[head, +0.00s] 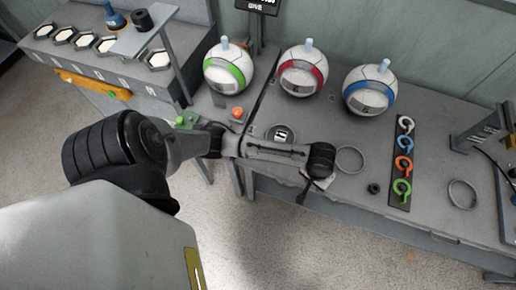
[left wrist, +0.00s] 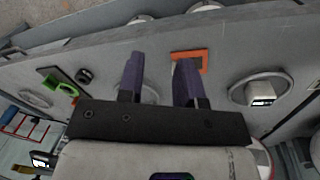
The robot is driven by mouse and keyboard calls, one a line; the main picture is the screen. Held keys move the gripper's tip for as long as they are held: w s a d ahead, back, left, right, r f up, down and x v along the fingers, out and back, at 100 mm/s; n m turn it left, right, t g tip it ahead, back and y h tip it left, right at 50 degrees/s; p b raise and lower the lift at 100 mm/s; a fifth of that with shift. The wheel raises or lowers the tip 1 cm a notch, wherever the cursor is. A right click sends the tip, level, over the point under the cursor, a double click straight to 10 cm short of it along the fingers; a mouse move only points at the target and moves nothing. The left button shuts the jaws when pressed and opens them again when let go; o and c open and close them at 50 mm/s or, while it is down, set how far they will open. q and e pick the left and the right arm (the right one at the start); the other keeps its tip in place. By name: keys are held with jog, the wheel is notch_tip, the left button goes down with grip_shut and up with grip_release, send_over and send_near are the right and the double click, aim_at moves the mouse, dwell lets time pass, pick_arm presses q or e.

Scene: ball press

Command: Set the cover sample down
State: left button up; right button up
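My left arm reaches in from the left over the workbench in the head view. Its gripper (head: 308,188) points down near the bench's front edge, mostly hidden by the wrist. In the left wrist view the two dark fingers (left wrist: 160,62) stand apart with nothing held between them. A small orange-edged square (left wrist: 190,54) lies on the bench by the right fingertip, partly hidden by it; it may be the cover sample. In the head view a pale flat piece (head: 322,183) shows beside the gripper; I cannot tell whether it is the same thing. My right gripper is not in view.
Three white balls with green (head: 228,68), red (head: 303,72) and blue (head: 369,91) bands stand at the back. A round device with a display (head: 282,134) and an empty ring (head: 349,159) flank my wrist. A dark strip (head: 400,187) holds several coloured loops.

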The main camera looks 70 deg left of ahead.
pick_arm(q)
jog(key=s+d+m+t+h, duration=0.15)
jog(key=s+d+m, duration=0.25)
jog(key=s, duration=0.7)
jog(key=s+a+r+m+t+y, duration=0.1)
jog(key=s+a+r+m+y, duration=0.1)
jog(key=s, duration=0.7)
jog(key=shift+s+a+r+m, duration=0.15)
jog(key=shift+a+r+m, duration=0.35)
jog(key=shift+a+m, duration=0.35)
